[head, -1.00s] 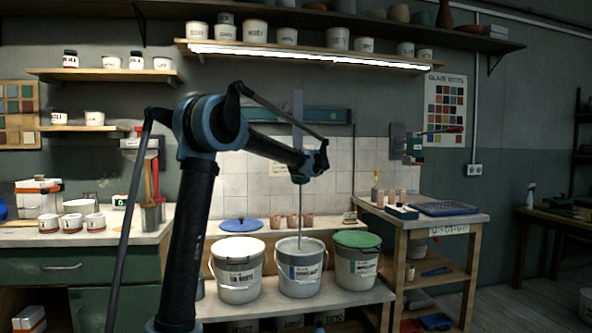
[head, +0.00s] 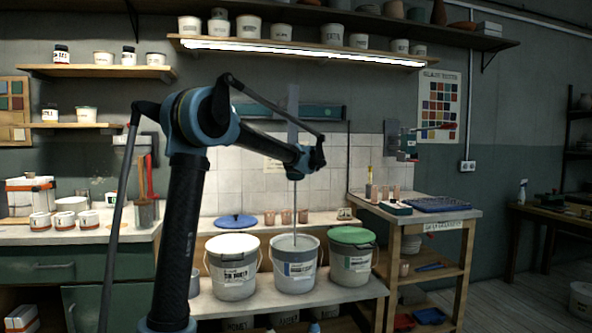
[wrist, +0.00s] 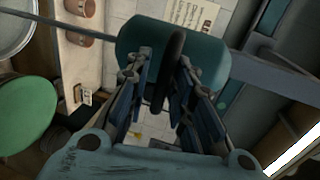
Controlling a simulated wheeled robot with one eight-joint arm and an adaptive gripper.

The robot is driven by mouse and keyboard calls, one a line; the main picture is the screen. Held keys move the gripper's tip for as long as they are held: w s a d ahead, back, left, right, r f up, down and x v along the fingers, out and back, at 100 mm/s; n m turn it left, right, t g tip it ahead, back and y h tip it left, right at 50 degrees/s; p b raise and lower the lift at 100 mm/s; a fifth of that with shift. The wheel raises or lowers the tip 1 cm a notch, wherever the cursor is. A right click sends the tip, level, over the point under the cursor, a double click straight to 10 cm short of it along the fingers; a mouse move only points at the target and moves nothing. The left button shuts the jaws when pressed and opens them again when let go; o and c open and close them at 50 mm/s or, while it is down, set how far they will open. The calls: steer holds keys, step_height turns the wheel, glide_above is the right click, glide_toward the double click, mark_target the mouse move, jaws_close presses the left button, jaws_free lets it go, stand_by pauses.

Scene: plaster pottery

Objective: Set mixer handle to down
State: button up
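The mixer has a teal body (wrist: 205,45) with a dark bar-like handle (wrist: 170,75) across it in the wrist view. Its thin shaft (head: 295,215) runs down into the middle bucket (head: 296,278) in the head view. My gripper (wrist: 164,62) has its fingers apart, one on each side of the dark handle. I cannot tell whether either finger touches it. In the head view my gripper (head: 312,158) is at the mixer head and hides most of it, so the handle is not clear there.
A white-lidded bucket (head: 233,245) and a green-lidded bucket (head: 351,236) flank the middle one on a low bench. A wooden side table (head: 415,214) stands to the right. A lit shelf (head: 300,52) hangs above my arm.

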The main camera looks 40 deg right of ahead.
steer(key=v, duration=1)
steer(key=w+a+f+n+y, duration=0.3)
steer(key=w+a, duration=0.5)
steer(key=a, duration=0.4)
steer(key=w+a+f+n+g+y, duration=0.1)
steer(key=w+a+f+n+y, duration=0.2)
steer(key=a, duration=0.9)
steer(key=w+a+f+n+g+y, duration=0.1)
steer(key=a+f+n, duration=0.3)
steer(key=a, duration=0.8)
steer(key=w+a+f+n+g+y, duration=0.2)
steer(key=a+f, duration=0.3)
steer(key=a, duration=0.6)
steer(key=s+a+f+n+g+y, duration=0.1)
steer(key=s+a+f+n+g, duration=0.15)
steer(key=s+a+f, duration=0.5)
steer(key=s+a+f+n+g, duration=0.1)
steer(key=s+a+f+n, duration=0.25)
steer(key=a, duration=0.65)
steer(key=s+a+f+n+g+h, duration=0.1)
steer(key=s+a+f+n, duration=0.1)
steer(key=s+f, duration=0.4)
steer(key=s+a+f+n+g, duration=0.2)
steer(key=s+a+f+n, duration=0.1)
steer(key=s+f, duration=0.4)
steer(key=shift+s+a+f+n+h, duration=0.2)
steer(key=shift+s+f+n+h, duration=0.15)
steer(key=shift+s+n, duration=0.55)
